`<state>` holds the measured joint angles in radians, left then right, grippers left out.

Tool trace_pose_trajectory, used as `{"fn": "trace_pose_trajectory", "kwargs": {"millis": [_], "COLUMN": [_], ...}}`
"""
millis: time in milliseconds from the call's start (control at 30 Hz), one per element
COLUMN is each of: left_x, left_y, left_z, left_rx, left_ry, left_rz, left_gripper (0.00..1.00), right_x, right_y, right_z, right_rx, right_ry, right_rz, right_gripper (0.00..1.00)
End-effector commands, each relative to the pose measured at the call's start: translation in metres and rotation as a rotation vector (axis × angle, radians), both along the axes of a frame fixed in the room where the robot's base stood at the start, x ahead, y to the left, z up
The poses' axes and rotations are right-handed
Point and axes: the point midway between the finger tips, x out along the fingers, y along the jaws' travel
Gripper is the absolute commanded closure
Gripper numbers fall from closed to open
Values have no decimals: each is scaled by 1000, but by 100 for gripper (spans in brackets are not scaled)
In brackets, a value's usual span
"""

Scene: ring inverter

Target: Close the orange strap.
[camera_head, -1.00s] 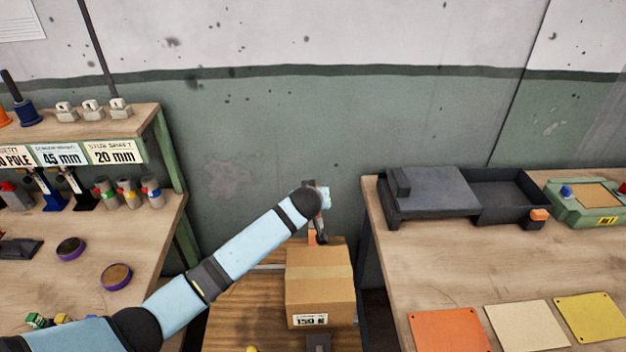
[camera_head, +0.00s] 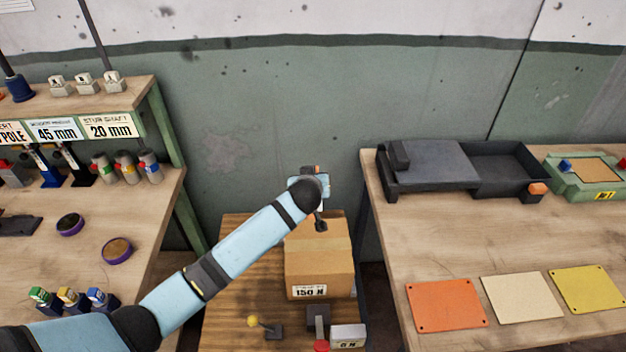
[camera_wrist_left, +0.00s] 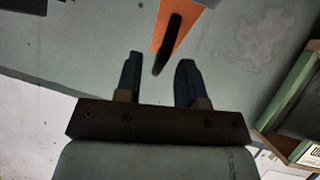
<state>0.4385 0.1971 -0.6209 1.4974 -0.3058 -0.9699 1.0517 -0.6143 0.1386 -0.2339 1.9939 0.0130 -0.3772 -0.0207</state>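In the left wrist view an orange strip (camera_wrist_left: 184,15), which looks like the strap, comes in at the top, with a black bar (camera_wrist_left: 167,43) lying along it. My left gripper (camera_wrist_left: 158,80) is open. The bar's tip shows in the gap between its two dark fingers, and I see no contact. In the head view my left arm ends over the far edge of the cardboard box, and small orange parts (camera_head: 310,169) show beside its wrist. The wrist hides most of the strap and the gripper there. My right gripper is not in view.
The cardboard box (camera_head: 318,265) sits on a wooden surface between two benches. A yellow-knobbed lever (camera_head: 254,322) and a red-ended lever (camera_head: 320,330) stand in front of it. The right bench holds a black tray (camera_head: 505,170) and coloured plates (camera_head: 446,305); the left holds several small parts.

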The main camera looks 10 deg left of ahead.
Motion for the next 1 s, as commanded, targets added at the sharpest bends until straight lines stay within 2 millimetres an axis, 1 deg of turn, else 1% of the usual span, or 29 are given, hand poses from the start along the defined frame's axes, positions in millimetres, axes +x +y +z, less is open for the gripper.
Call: {"fn": "trace_pose_trajectory", "kwargs": {"millis": [200,333,467,600,800,900,1000], "left_x": [-1,-11,-32,-61,-96,-108,-114], "left_y": [0,-2,-3,-6,-8,-9,-10], "left_z": [1,6,18,35,57,64,69], "left_rx": [0,-2,-4,-5,-4,-3,-1], "left_ry": [0,-1,-1,0,-1,0,0], "left_rz": [-1,-2,-1,-2,0,-1,0], "left_gripper": [64,64,64,64,64,64,64], "right_x": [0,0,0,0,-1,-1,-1], "right_y": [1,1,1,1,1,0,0], "right_z": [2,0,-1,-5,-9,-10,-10], "right_rx": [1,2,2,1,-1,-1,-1], "right_ry": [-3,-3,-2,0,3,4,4], "right_rz": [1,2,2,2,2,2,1], "right_gripper": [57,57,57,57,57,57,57]}}
